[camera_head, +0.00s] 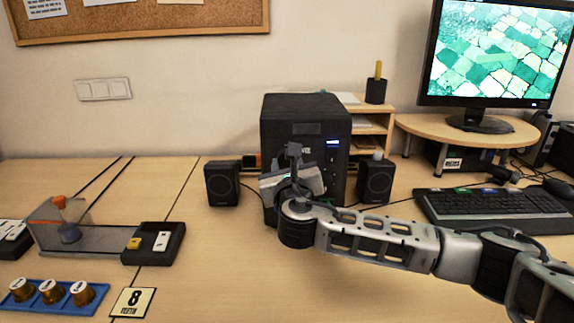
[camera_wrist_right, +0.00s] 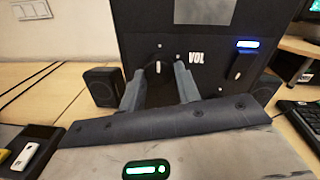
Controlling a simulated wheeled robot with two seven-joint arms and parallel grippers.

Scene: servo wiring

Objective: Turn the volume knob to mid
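A black box (camera_head: 285,127) marked VOL stands against the wall. In the right wrist view its dark front (camera_wrist_right: 145,30) fills the upper middle, with the white VOL label beside the volume knob (camera_wrist_right: 157,67). The dark knob shows a short pale mark that looks roughly vertical; its outline is hard to make out. My right gripper (camera_wrist_right: 158,77) faces the box front, its two fingers apart on either side of the knob. I cannot tell whether they touch it. In the head view my right gripper (camera_head: 294,152) hides the knob. My left gripper is not in view.
Small speakers stand left (camera_head: 222,183) and right (camera_head: 375,181) of the box. A keyboard (camera_head: 495,206) and a monitor (camera_head: 497,55) are at the right. A clear-sided device (camera_head: 95,238) and a blue capsule tray (camera_head: 52,297) are at the left. The front middle of the table is clear.

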